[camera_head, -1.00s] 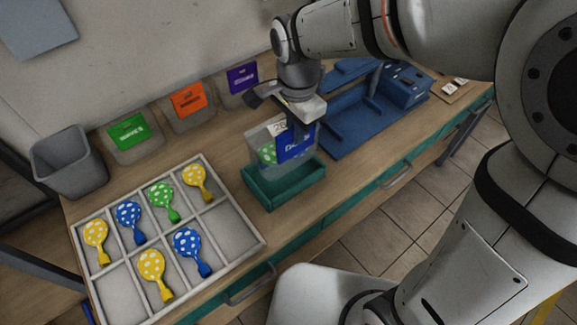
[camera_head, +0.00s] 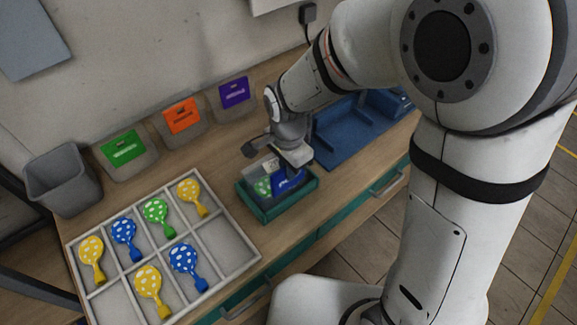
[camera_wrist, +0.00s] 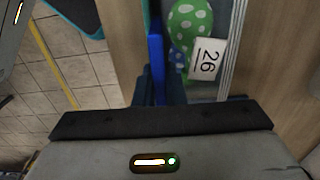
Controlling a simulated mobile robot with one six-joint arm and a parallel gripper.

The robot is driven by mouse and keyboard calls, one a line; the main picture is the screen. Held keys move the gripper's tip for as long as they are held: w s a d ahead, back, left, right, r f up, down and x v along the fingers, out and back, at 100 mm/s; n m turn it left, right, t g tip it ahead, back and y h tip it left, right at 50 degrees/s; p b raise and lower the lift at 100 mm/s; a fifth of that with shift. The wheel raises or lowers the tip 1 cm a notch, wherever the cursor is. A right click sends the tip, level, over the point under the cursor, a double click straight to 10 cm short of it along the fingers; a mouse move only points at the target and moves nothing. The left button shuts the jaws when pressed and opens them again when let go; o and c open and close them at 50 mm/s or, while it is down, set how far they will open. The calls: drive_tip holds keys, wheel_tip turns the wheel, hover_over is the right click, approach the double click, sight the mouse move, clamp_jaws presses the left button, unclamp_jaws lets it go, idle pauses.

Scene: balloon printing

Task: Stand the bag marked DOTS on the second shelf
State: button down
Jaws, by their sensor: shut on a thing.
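The white lettering on the label is too small to read surely now. The bag sits low within the green tray (camera_head: 270,214), whose front wall hides its bottom edge; I cannot tell whether it touches the floor. My gripper is shut on the bag's top. No second shelf can be made out.
A grey bin (camera_head: 62,180) stands left. A white divided tray (camera_head: 225,240) holds several dotted balloons. A blue fixture (camera_head: 340,135) lies right of the green tray.

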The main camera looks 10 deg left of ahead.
drive_tip(key=shift+f, duration=0.25)
drive_tip(key=c, duration=1.5)
unclamp_jaws()
drive_tip(key=shift+r, duration=0.1)
